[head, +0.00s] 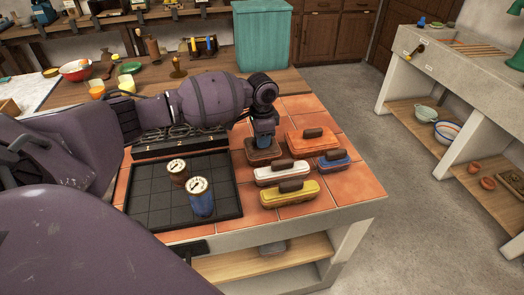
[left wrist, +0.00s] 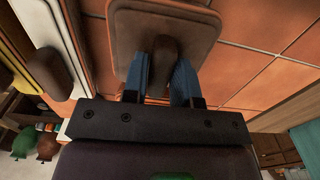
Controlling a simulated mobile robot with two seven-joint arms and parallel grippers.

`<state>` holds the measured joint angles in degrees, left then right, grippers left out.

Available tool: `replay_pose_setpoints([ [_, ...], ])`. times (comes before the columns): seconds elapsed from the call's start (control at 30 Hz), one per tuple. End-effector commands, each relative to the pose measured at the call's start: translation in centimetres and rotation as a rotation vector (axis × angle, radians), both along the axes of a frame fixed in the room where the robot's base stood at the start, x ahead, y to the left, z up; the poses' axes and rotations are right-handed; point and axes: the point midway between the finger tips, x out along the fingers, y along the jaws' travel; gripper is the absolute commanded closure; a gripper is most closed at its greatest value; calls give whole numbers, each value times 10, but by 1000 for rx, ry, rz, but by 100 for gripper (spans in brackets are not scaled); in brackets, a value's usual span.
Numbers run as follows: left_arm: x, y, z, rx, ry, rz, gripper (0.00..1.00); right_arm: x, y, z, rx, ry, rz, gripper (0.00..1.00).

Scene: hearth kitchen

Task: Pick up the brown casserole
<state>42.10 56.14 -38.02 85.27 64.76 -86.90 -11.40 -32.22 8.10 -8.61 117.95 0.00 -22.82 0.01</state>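The brown casserole (head: 262,155) sits on the terracotta tiles, at the back left of a group of lidded casseroles. Its brown lid and dark handle show at the top of the left wrist view (left wrist: 163,58). My left gripper (head: 264,143) points down onto it from above. The casserole's underside is hidden, and I see no lift off the tiles. My right gripper is not in view.
An orange casserole (head: 312,139), a blue one (head: 334,161), a white one (head: 281,174) and a yellow one (head: 289,196) stand close by. A black grid (head: 150,205) with two gauge-topped canisters is at left. A teal bin (head: 262,40) stands behind.

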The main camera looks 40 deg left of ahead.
Motion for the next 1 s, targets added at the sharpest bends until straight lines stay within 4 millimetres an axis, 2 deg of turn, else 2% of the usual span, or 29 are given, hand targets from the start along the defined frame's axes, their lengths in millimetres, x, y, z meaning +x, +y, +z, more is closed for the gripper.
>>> replay_pose_setpoints([
  [0.03, 0, 0, 0, 0, 0, 0, 81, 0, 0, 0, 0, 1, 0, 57],
  [0.17, 0, 0, 0, 0, 0, 0, 100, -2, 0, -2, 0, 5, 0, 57],
  [0.67, 1, 0, 3, 0, -2, 0, 100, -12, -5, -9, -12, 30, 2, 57],
  [0.87, 1, 0, 23, 0, -5, -1, 100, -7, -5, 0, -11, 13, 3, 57],
  [1.0, 1, 0, 54, 0, -8, 0, 100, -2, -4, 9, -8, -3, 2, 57],
])
